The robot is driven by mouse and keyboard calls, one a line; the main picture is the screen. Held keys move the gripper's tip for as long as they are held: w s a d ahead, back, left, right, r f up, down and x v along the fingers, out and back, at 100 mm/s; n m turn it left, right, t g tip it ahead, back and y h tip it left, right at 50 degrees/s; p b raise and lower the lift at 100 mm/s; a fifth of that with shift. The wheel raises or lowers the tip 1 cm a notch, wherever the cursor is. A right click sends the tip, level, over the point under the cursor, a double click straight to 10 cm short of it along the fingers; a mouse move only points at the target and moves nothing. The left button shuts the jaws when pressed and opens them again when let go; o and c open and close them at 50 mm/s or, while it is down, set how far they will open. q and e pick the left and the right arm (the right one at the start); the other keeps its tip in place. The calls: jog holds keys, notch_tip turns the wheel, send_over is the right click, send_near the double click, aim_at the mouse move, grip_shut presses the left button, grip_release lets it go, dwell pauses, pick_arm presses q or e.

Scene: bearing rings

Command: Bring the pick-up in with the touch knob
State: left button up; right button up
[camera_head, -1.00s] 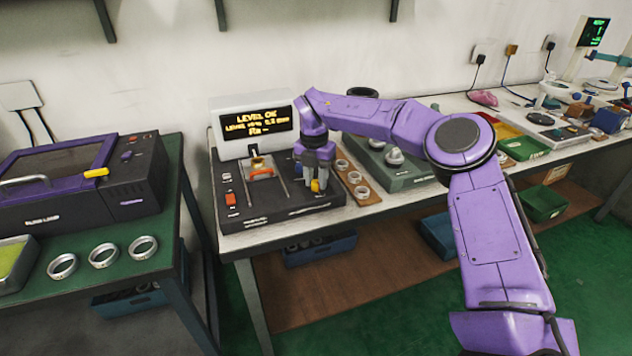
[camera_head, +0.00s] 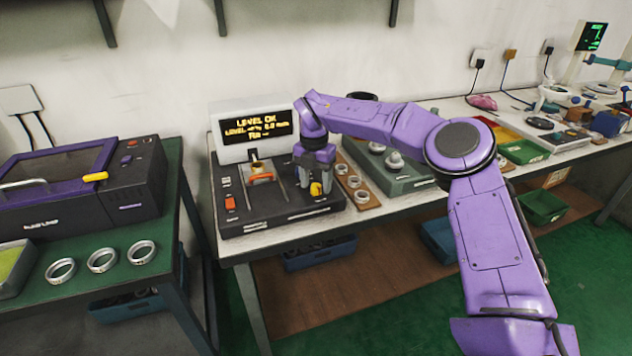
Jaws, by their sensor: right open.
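The tester (camera_head: 272,218) is a dark box on the white bench with a screen (camera_head: 262,128) reading "LEVEL OK" and a last line that looks like "Ra --". A small pick-up unit with an orange bar (camera_head: 261,178) sits between rails on its top. The yellow knob (camera_head: 316,189) is at the right of the tester top. My right gripper (camera_head: 314,188) points down over the knob, with its fingers open on either side of it. I cannot tell whether they touch it. My left gripper is not in view.
A wooden strip with several rings (camera_head: 353,182) and a grey-green tray (camera_head: 405,181) stand right of the tester. A green table (camera_head: 75,297) at left carries a dark machine (camera_head: 135,185) and three rings (camera_head: 102,259). A gap separates the two tables.

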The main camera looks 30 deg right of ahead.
aim_at(315, 185)
notch_tip(315, 185, up, 10)
jog(key=shift+w, duration=0.15)
jog(key=shift+a, duration=0.1)
dwell(0.4)
